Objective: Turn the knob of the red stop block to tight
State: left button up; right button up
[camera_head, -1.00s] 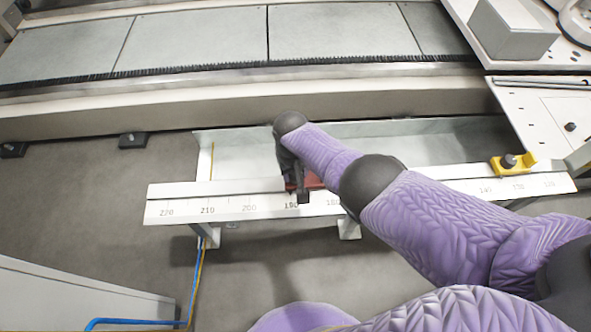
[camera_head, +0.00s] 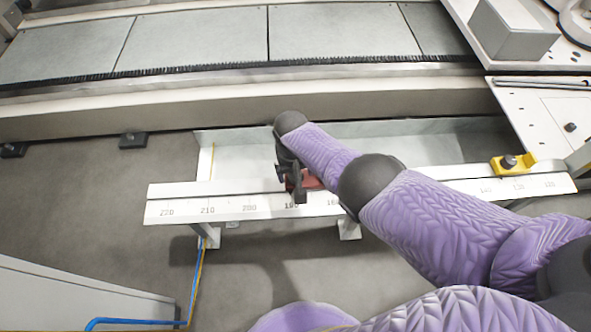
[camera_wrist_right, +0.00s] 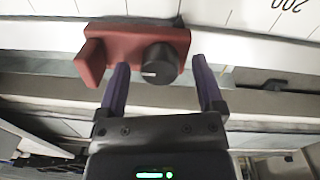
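The red stop block (camera_wrist_right: 118,48) sits on the white scale rail (camera_head: 250,207), near the 190 mark. In the right wrist view its black round knob (camera_wrist_right: 159,64) has a white mark pointing left in the picture. My right gripper (camera_wrist_right: 161,65) is open, with one purple finger on each side of the knob. A gap shows between each finger and the knob. In the head view my right gripper (camera_head: 297,188) covers much of the red block (camera_head: 312,181), and the knob cannot be made out there. My left gripper is not in view.
A yellow stop block (camera_head: 513,163) with a dark knob sits farther right on the same rail. A grey box (camera_head: 512,29) stands on the white table at the upper right. A blue hose (camera_head: 140,321) runs at the lower left. The rail's left part is clear.

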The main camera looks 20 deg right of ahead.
aim_at(293, 175)
pick_arm(q)
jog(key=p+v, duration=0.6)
jog(key=p, duration=0.1)
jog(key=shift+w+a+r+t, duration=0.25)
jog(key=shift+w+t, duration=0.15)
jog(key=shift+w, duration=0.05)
pick_arm(e)
notch_tip(293, 175, up, 10)
jog(key=shift+a, duration=0.25)
jog(key=shift+f, duration=0.1)
